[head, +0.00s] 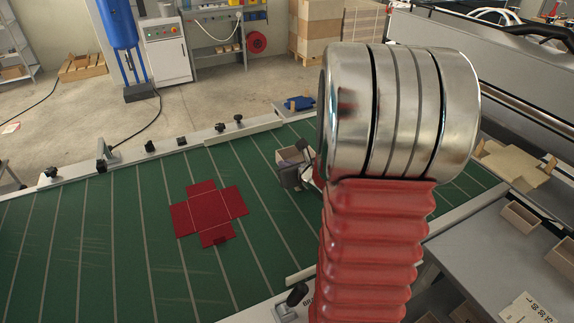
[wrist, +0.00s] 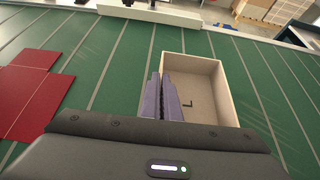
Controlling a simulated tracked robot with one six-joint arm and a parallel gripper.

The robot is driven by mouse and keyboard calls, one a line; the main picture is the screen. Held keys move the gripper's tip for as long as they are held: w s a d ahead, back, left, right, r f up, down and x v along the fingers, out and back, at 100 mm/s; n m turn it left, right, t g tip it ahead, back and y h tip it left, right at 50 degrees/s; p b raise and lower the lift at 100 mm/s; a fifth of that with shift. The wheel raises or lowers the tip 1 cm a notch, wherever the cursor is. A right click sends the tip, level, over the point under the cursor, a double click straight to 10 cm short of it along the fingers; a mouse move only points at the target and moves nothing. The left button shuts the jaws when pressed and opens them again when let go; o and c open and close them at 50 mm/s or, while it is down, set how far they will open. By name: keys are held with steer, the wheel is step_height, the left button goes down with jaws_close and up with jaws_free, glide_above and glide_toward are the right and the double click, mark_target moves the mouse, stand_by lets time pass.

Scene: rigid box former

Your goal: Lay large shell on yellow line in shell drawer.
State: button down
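A beige open-topped box, which looks like the large shell (wrist: 205,72), is over the green belt in the wrist view, with a small dark L mark on its floor. It also shows small in the head view (head: 289,154), partly hidden by my arm. My gripper (wrist: 161,80) has its two grey-purple fingers close together at the box's left wall, one outside and one inside. They look shut on that wall. My gripper also shows in the head view (head: 292,176). I cannot tell whether the box touches the belt. No yellow line or shell drawer can be made out.
A flat red cross-shaped blank (head: 208,212) lies on the green belt (head: 110,245) left of the box. Small beige boxes (head: 521,216) and a labelled card (head: 527,309) are on a grey surface (head: 475,250) at right. Clamps and rails line the belt's far edge.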

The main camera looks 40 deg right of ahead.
steer(key=c, duration=2.5)
jaws_free()
steer(key=o, duration=0.5)
steer(key=shift+s+a+r, duration=0.1)
steer(key=shift+s+r, duration=0.25)
steer(key=shift+s, duration=0.05)
steer(key=shift+v, duration=5.5)
steer(key=shift+o, duration=0.4)
